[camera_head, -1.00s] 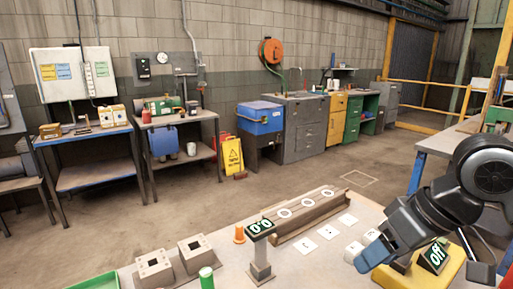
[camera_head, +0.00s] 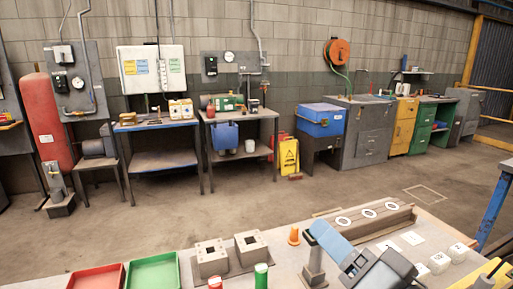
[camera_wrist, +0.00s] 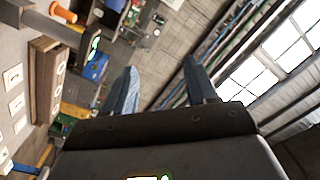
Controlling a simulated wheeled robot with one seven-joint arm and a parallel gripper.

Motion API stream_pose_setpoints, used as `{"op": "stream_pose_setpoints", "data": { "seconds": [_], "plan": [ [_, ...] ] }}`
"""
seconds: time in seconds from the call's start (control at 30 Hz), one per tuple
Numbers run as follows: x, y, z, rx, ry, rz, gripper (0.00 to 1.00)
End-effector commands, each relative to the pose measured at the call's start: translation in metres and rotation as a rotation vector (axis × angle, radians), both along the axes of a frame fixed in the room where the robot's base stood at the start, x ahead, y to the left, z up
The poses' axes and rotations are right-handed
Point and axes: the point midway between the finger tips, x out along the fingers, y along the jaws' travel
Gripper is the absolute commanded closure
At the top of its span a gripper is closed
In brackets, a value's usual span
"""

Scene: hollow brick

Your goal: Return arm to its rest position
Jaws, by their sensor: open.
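My gripper (camera_head: 338,247) shows at the lower right of the head view, above the near table, with a blue finger pointing up and left. In the wrist view my gripper (camera_wrist: 160,85) has its two blue-grey fingers spread apart with nothing between them. Its dark body fills the bottom of that view. In the head view it covers part of a grey post behind it.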

Motion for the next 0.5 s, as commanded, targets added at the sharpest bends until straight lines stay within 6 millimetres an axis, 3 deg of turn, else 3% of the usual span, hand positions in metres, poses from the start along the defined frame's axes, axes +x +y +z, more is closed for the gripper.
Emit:
{"op": "stream_pose_setpoints", "data": {
  "seconds": [0.27,0.5],
  "plan": [
    [-0.067,-0.007,-0.069,-0.007,0.064,-0.216,0.43],
    [-0.152,-0.026,-0.123,-0.172,0.135,-0.347,0.43]
  ]
}}
